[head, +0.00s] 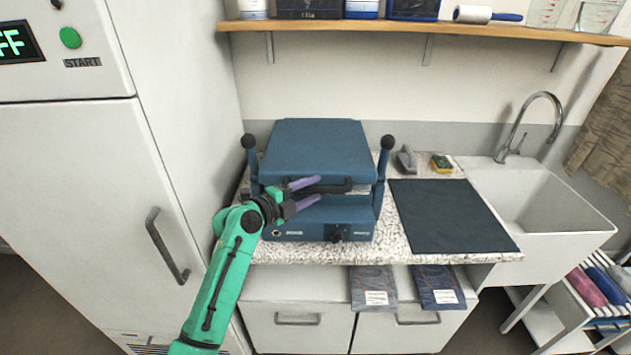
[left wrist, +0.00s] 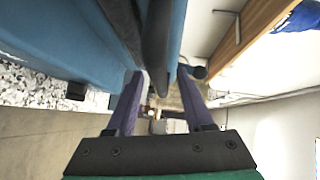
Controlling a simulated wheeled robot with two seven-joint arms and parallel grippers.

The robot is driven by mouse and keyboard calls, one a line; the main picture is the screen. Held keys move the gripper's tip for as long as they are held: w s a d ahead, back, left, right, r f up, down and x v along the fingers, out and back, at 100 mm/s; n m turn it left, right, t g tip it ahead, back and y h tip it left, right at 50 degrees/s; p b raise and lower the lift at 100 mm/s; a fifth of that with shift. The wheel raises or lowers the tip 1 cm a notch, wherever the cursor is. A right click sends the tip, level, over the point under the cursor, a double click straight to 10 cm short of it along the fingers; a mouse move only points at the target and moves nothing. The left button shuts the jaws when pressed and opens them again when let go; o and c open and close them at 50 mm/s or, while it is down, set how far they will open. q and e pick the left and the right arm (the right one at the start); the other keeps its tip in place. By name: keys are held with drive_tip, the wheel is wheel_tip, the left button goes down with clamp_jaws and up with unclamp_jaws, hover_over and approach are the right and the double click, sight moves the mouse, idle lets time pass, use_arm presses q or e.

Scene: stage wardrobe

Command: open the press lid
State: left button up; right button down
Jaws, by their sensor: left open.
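The blue press (head: 318,222) stands on the speckled counter, its blue lid (head: 318,148) lying low and roughly level over the base. A black handle bar (head: 335,186) runs along the lid's front. My left gripper (head: 316,190) is open at the front of the press, one purple finger above the other, with the bar at its tips. In the left wrist view the dark bar (left wrist: 158,50) reaches in between the two spread fingers (left wrist: 160,90); I cannot tell whether either finger touches it. Part of the handle is hidden behind the fingers. My right gripper is not in view.
Black-knobbed posts (head: 387,143) flank the press. A dark mat (head: 448,215) lies to its right, before the sink (head: 560,205). A wooden shelf (head: 420,32) runs above. A tall white cabinet (head: 70,180) stands close on the left.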

use_arm(q)
drive_tip(key=shift+w+d, duration=0.3)
drive_tip(key=shift+d, duration=0.3)
drive_tip(key=shift+a+f, duration=0.1)
drive_tip(key=c, duration=0.8)
clamp_jaws()
drive_tip(key=shift+f, duration=0.1)
